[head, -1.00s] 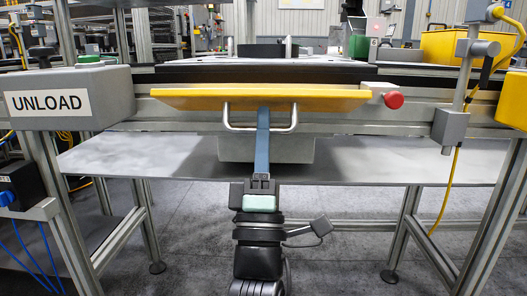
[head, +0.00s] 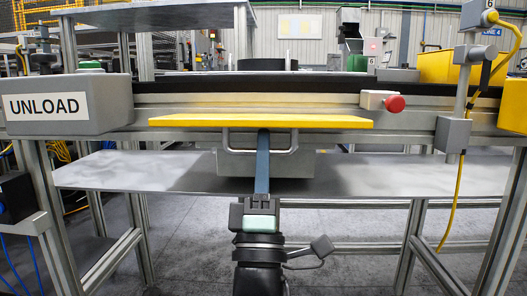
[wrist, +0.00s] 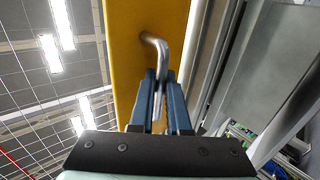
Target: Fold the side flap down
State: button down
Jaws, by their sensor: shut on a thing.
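The yellow side flap (head: 330,122) spans the front of the station, seen nearly edge-on in the head view. A bent metal handle (head: 228,144) hangs from its underside. My gripper (head: 263,136) reaches up from below and is shut on the handle near its middle. In the wrist view the blue fingers of my gripper (wrist: 160,78) close around the handle (wrist: 158,46), beside the yellow flap face (wrist: 122,50). Part of the handle is hidden by the fingers.
A grey UNLOAD box (head: 105,104) stands at left. A red button (head: 396,103) sits on the rail to the right of the flap. A grey lower shelf (head: 360,178) lies behind my gripper. A post with a yellow cable (head: 453,135) stands at right.

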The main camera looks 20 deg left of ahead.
jog(key=c, duration=0.9)
grip_release()
jog(key=p+v, duration=0.2)
jog(key=v, duration=1.1)
